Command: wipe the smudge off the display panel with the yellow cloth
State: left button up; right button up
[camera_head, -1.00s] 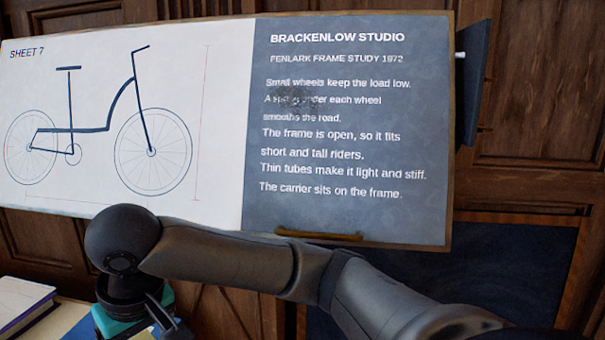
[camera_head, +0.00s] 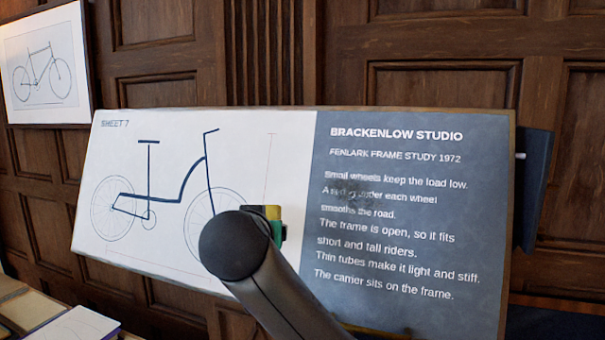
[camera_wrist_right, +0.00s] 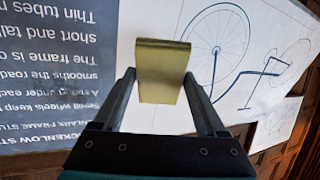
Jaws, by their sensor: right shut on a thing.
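The display panel (camera_head: 420,275) stands tilted, with a white bicycle drawing at left and grey text at right. A dark smudge (camera_head: 355,194) lies over the upper text lines and partly blurs them. My right gripper (camera_wrist_right: 160,78) is shut on the yellow cloth (camera_wrist_right: 162,60), which hangs flat between the fingers. In the head view the yellow cloth (camera_head: 273,212) shows small beside my wrist, in front of the white half, left of and slightly below the smudge. Whether it touches the panel cannot be told. The smudge is not discernible in the wrist view. My left gripper is not in view.
A framed bicycle drawing (camera_head: 42,75) hangs at the upper left. Books or boards (camera_head: 72,325) lie at the lower left. A dark board (camera_head: 533,185) stands behind the panel's right edge. My right arm covers part of the panel's lower middle.

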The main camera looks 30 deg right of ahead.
aim_at(390, 199)
jog(key=s+d+r+m+g+h+p, duration=0.1)
jog(key=s+d+r+m+h+p, duration=0.25)
jog(key=d+r+h, duration=0.3)
pick_arm(q)
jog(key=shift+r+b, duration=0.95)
jog(key=shift+b, duration=0.3)
pick_arm(e)
jog(key=shift+m, duration=0.25)
jog(key=shift+w+d+f, duration=0.3)
jog(key=shift+w+d, duration=0.25)
jog(key=shift+d, duration=0.05)
jog(key=shift+w+d+f, duration=0.25)
jog(key=shift+w+d, duration=0.3)
jog(key=shift+d, duration=0.1)
jog(key=shift+w+d+f, duration=0.3)
jog(key=shift+w+d, duration=0.25)
jog(key=shift+d, duration=0.05)
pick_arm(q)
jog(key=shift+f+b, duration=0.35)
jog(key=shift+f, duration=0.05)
pick_arm(e)
jog(key=shift+w+d+f, duration=0.35)
jog(key=shift+w+d, duration=0.25)
jog(key=shift+d, duration=0.1)
